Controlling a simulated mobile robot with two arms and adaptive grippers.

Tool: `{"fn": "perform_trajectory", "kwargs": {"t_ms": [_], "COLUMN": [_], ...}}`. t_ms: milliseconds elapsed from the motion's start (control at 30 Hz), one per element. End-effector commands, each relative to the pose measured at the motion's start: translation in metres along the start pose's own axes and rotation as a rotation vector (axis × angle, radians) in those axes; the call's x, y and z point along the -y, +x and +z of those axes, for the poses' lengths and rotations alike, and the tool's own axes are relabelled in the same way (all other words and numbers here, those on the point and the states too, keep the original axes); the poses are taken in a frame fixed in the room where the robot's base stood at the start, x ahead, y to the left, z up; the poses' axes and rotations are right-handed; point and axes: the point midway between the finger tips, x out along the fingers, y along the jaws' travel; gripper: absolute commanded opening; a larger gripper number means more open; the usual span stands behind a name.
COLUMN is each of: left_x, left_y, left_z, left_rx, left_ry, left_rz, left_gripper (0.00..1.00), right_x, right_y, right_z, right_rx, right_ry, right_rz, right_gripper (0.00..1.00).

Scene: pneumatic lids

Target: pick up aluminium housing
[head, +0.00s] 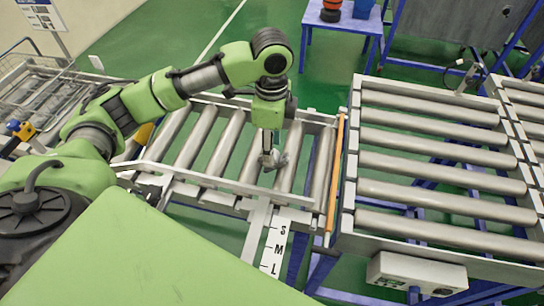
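A small grey metal piece (275,160), which looks like the aluminium housing, is on the rollers of the left conveyor. It is small in the picture, so its shape is hard to make out. My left gripper (268,152) points down right at it, with the fingertips over or around the piece. The fingers partly cover it, and I cannot tell whether they are closed on it. My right gripper is not in view.
The left conveyor (190,140) has metal side rails, and a sign marked S, M, L (275,245) is at its front. An orange strip (335,170) separates it from the empty right conveyor (435,165). A grey control box (415,275) is at front right. A blue table (345,25) stands behind.

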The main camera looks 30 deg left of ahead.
Motion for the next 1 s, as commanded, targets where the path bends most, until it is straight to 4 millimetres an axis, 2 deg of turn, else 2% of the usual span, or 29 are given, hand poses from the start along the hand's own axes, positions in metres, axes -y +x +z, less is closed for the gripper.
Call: {"fn": "perform_trajectory", "kwargs": {"t_ms": [33,200,467,633,1000], "left_x": [-0.003,-0.002,-0.002,-0.002,-0.001], "left_y": [0.006,0.027,0.030,0.030,0.028], "left_z": [0.000,0.000,-0.001,-0.001,-0.001], "left_rx": [0.003,0.002,0.001,0.001,0.000], "left_ry": [0.000,-0.002,0.000,0.000,0.000], "left_rz": [0.004,0.001,0.000,0.000,-0.002], "left_gripper": [0.40,0.40,0.40,0.00,0.00], "right_x": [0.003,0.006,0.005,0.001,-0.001], "right_y": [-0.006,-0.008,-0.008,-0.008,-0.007], "right_z": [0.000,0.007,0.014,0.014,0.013], "right_rx": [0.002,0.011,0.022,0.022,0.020], "right_ry": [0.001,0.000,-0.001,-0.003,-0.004], "right_rz": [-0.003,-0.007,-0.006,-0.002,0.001], "right_gripper": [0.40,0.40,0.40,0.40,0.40]}}
